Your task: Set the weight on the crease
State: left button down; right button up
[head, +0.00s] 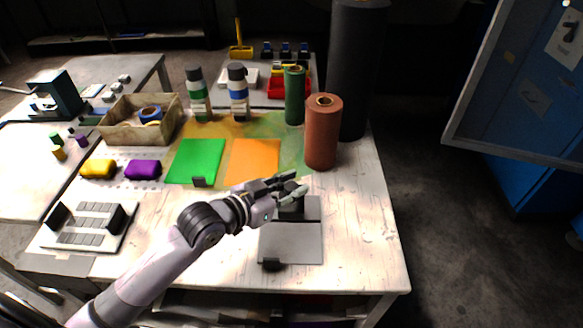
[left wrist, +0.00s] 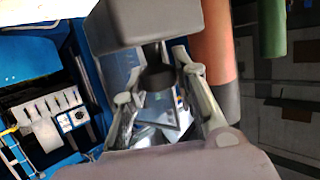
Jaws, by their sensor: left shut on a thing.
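My left gripper (head: 293,185) reaches in over the front right of the bench. It is shut on the narrow dark neck of the weight (head: 290,213), a dark block. In the left wrist view the weight (left wrist: 142,24) looks grey, with its neck between the two fingers (left wrist: 160,86). In the head view it is over the far part of a grey sheet (head: 290,243), where a darker band shows. The gripper and weight partly hide that band, so the crease itself is not clear. I cannot tell whether the weight touches the sheet. My right gripper is not in view.
A brown roll (head: 322,135) and a tall dark cylinder (head: 357,70) stand close behind the gripper. Green (head: 196,160) and orange (head: 254,160) sheets lie to the left.

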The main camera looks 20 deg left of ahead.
aim_at(291, 204)
pick_arm(q)
jog(key=shift+f, duration=0.55)
notch_tip(291, 204, down, 4)
jog(key=shift+r, duration=0.2)
jog(key=shift+f, duration=0.45)
jog(key=shift+f, duration=0.1)
jog(key=c, duration=1.7)
grip_release()
jog(key=shift+f, duration=0.25)
jog(key=o, duration=0.4)
jog(key=shift+s, duration=0.1)
jog(key=shift+r, duration=0.15)
